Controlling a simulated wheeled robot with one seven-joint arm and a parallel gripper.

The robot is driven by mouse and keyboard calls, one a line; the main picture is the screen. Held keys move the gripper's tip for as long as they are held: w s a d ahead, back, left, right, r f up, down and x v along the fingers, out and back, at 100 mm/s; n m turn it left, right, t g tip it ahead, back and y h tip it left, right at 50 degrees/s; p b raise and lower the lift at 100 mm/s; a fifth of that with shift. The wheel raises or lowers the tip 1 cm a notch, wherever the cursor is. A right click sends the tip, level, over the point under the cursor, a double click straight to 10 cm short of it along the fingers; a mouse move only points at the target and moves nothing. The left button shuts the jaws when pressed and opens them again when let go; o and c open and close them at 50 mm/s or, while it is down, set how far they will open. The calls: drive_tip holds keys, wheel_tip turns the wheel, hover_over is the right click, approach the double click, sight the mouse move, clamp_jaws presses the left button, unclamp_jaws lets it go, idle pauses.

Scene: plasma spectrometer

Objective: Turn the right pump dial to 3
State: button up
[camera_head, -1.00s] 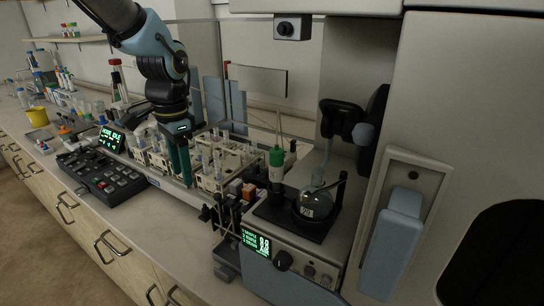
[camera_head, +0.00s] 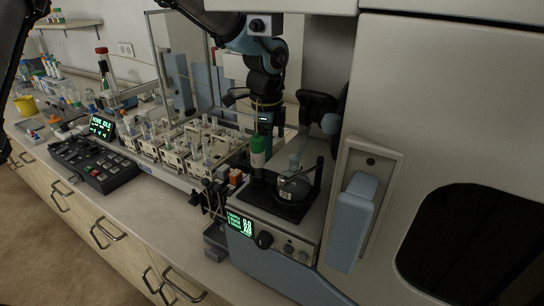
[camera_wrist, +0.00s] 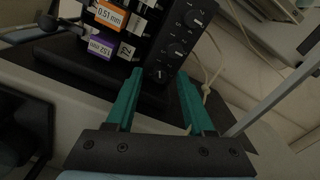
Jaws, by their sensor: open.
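My gripper (camera_wrist: 160,82) is open, its two teal fingers apart and empty in the wrist view. A black pump unit (camera_wrist: 165,30) fills the upper middle of that view, with a column of black dials along its right side: an upper dial (camera_wrist: 195,18), a middle dial (camera_wrist: 178,51) and a lower dial (camera_wrist: 160,73). The lower dial shows between the fingertips; whether they touch it I cannot tell. The dial settings are too small to read.
Orange 0.51 mm (camera_wrist: 111,15) and purple 1.52 mm (camera_wrist: 102,47) labels mark the pump unit. A pale cord (camera_wrist: 212,68) hangs by the right finger. In the head view, a flask (camera_head: 294,186) stands on the front unit with a green display (camera_head: 240,224); sample racks (camera_head: 190,148) are left.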

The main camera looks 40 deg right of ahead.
drive_tip(key=shift+f, duration=0.1)
drive_tip(key=shift+c, duration=0.3)
clamp_jaws()
